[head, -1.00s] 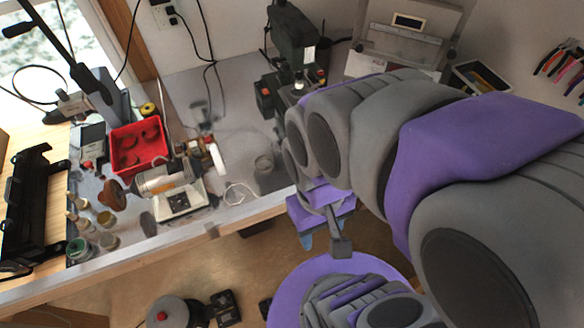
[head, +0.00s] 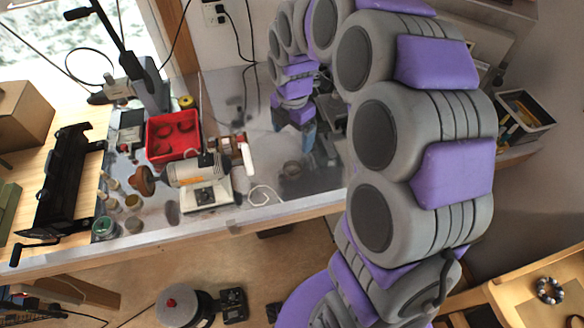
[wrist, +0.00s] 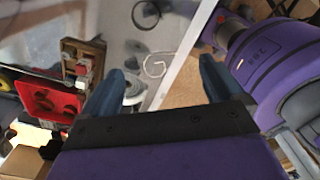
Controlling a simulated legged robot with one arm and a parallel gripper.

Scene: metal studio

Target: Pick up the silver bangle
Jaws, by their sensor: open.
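My gripper (head: 295,128) is open and empty over the bench, further back than the ring in the head view. In the wrist view its two blue fingers (wrist: 163,70) are wide apart, with the bench's front edge between them.
Small jars (head: 104,228) stand further left. A beaded bracelet (head: 549,290) lies on wooden furniture at lower right.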

